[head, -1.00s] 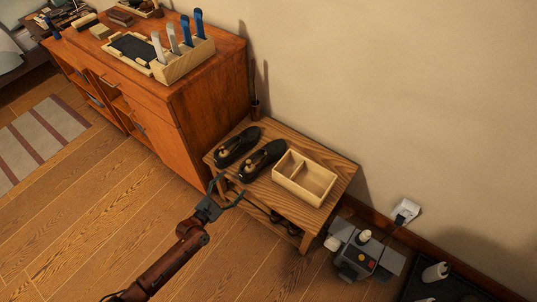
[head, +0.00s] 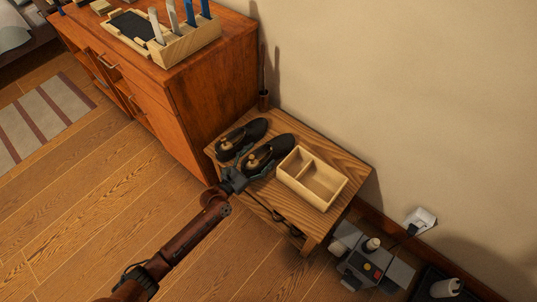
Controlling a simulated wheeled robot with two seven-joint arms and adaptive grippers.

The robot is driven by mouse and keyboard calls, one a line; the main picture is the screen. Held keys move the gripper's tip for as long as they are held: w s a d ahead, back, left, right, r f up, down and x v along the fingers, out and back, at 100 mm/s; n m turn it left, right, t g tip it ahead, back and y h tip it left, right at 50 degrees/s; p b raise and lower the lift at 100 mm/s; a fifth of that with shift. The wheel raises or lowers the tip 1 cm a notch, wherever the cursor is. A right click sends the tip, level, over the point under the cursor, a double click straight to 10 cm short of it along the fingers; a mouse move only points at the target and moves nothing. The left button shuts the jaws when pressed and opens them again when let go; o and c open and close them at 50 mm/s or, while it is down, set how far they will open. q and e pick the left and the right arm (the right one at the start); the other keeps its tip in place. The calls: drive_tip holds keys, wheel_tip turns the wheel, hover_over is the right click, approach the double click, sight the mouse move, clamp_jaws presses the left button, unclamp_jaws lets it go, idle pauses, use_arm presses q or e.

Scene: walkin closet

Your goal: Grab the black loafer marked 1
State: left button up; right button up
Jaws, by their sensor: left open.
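Two black loafers lie side by side on a small wooden bench (head: 222,157), each with a tan piece in its opening. One is the left loafer (head: 247,131); the other is the right loafer (head: 277,148), closer to the divided box. No number is legible on either, so I cannot tell which is marked 1. My left gripper (head: 253,167) is open at the near end of the right loafer. Its fingers appear to lie on either side of that end; contact cannot be made out. My right gripper is not in view.
A two-compartment wooden box (head: 312,179) sits right of the loafers. A dark upright tool in a holder (head: 263,98) stands behind them. An orange-brown cabinet (head: 214,93) is at left, and a grey device (head: 369,266) is at right. More dark shoes show under the bench.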

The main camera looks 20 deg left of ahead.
use_arm(q)
drive_tip(key=shift+w+d, duration=0.1)
drive_tip(key=shift+w, duration=0.05)
drive_tip(key=shift+c, duration=0.6)
drive_tip(key=c, duration=1.4)
drive_tip(key=shift+r, duration=0.1)
drive_tip(key=shift+c, duration=0.6)
